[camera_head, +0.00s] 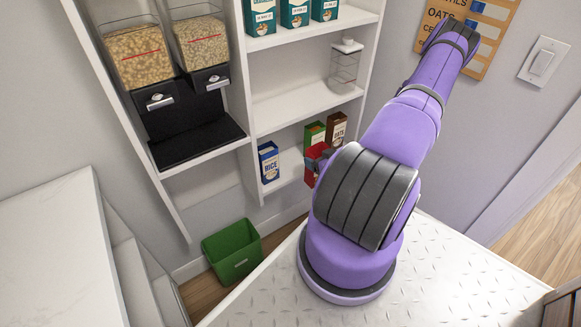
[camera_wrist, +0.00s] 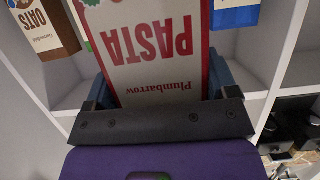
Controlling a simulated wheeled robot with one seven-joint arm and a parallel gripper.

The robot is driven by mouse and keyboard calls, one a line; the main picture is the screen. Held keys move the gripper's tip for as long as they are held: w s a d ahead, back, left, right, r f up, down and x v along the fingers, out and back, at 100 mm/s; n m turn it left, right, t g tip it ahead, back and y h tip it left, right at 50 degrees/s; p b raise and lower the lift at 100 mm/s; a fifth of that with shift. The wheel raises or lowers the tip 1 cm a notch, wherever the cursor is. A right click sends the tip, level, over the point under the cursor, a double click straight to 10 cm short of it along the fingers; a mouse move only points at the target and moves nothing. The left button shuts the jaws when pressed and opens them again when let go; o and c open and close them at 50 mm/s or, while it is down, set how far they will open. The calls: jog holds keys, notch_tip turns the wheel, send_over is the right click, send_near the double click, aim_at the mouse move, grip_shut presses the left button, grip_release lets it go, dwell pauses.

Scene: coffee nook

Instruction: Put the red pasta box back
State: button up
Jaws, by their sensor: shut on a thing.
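The red pasta box (camera_wrist: 155,45) fills the top middle of the wrist view, its white "PASTA" label upside down there. My gripper (camera_wrist: 161,85) is shut on it, with a blue-grey finger at each side. In the head view the red box (camera_head: 315,153) shows small at the lower shelf (camera_head: 285,176), between the rice box and the green box. My arm hides part of it and most of my gripper. I cannot tell whether the box touches the shelf board.
A blue rice box (camera_head: 269,162) stands left on the lower shelf; a green box (camera_head: 314,134) and a brown oats box (camera_head: 336,127) stand right. A clear canister (camera_head: 344,66) stands one shelf up. A green bin (camera_head: 232,251) is on the floor. Grain dispensers (camera_head: 137,56) stand left.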

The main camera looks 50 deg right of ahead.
jog(key=r+x, duration=0.1)
jog(key=x, duration=1.5)
jog(key=shift+w+a, duration=0.2)
jog(key=shift+w, duration=0.25)
jog(key=shift+f, duration=0.15)
jog(key=o, duration=1)
jog(key=shift+c, duration=0.2)
jog(key=shift+f, duration=0.1)
jog(key=v, duration=1)
jog(key=shift+s+d, duration=0.2)
jog(key=shift+s, duration=0.25)
